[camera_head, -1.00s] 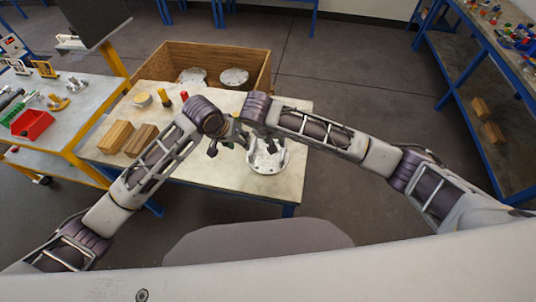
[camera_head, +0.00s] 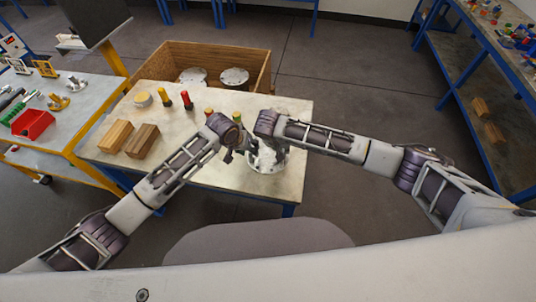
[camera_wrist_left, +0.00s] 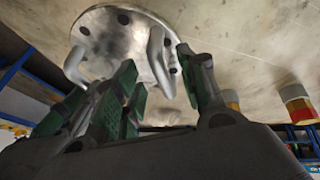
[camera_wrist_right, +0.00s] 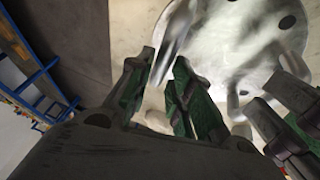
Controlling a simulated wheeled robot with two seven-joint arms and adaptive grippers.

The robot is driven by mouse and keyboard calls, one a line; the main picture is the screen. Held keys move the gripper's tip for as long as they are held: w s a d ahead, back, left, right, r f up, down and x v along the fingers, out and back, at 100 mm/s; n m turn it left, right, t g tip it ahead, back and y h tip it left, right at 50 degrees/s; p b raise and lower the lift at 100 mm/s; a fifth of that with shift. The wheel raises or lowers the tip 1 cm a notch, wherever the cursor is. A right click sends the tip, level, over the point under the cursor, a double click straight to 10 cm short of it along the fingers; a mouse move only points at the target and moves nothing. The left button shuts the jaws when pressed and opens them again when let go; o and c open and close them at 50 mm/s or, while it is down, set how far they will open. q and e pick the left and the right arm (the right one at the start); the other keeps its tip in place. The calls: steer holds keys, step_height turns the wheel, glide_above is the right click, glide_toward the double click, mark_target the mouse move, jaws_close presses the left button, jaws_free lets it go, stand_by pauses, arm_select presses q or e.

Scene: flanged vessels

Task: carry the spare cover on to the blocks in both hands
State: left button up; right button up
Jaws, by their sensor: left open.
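The spare cover (camera_head: 268,160), a round grey metal disc with bolt holes and upright bar handles, lies near the table's front right. My left gripper (camera_head: 236,153) is open at its left side; in the left wrist view one handle (camera_wrist_left: 158,55) rises between its spread fingers (camera_wrist_left: 162,75). My right gripper (camera_head: 256,140) is over the cover; in the right wrist view its fingers (camera_wrist_right: 160,75) stand close about another handle (camera_wrist_right: 178,30). I cannot tell whether they grip it. Two wooden blocks (camera_head: 115,135) (camera_head: 142,141) lie side by side at the table's left.
The table (camera_head: 200,168) is bare between blocks and cover. Several coloured posts (camera_head: 187,99) and a yellowish round piece (camera_head: 143,99) stand along its back. Behind is a wooden crate (camera_head: 262,75) with two discs. A tool cart (camera_head: 75,115) adjoins on the left.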

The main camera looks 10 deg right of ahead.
arm_select(q)
steer(key=shift+x, duration=1.65)
arm_select(e)
steer(key=shift+x, duration=1.6)
arm_select(q)
steer(key=c, duration=0.4)
arm_select(e)
steer(key=c, duration=0.4)
arm_select(q)
jaws_close()
arm_select(e)
jaws_close()
arm_select(q)
steer(key=shift+w+r, duration=0.1)
steer(key=shift+r, duration=0.05)
arm_select(e)
steer(key=shift+w+r, duration=0.1)
